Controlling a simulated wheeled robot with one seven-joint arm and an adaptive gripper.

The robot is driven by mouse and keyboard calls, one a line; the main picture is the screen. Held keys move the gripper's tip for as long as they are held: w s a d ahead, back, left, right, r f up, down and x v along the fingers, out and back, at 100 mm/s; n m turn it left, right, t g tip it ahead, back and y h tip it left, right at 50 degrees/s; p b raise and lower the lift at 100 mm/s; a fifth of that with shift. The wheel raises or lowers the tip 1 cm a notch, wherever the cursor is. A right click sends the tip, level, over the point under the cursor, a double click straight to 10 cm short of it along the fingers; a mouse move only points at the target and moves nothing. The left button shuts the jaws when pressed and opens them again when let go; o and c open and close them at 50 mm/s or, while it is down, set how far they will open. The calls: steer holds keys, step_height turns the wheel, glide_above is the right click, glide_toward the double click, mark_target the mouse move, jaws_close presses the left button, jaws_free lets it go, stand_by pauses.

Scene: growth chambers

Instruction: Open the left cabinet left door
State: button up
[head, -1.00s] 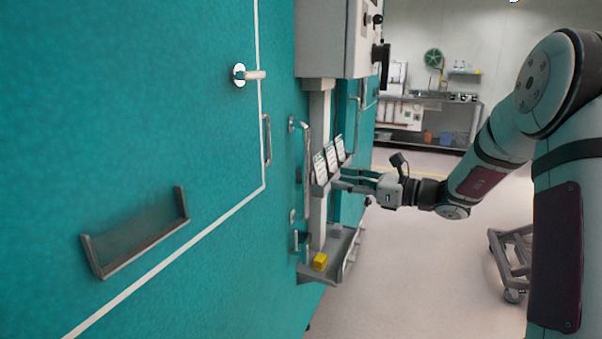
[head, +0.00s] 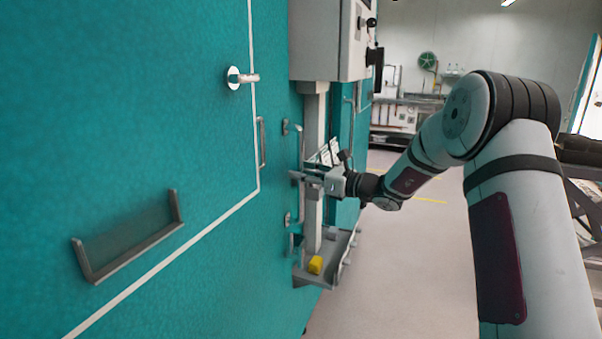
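The teal cabinet front (head: 150,130) fills the left of the head view, with a pale seam line running down and across it. A long vertical bar handle (head: 301,150) stands out from the teal front beyond the seam, left of a grey post. My gripper (head: 300,176) is at the middle of this bar, its fingers pointing left. The fingertips overlap the bar in the picture. I cannot tell whether they touch it or how far apart they are. The teal panels beside the bar look closed.
A grey control box (head: 325,40) hangs above the post (head: 314,120). A shelf (head: 335,262) holds a yellow block (head: 315,265).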

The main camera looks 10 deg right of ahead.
steer(key=shift+w+a, duration=0.25)
steer(key=shift+w, duration=0.05)
steer(key=shift+c, duration=0.2)
jaws_close()
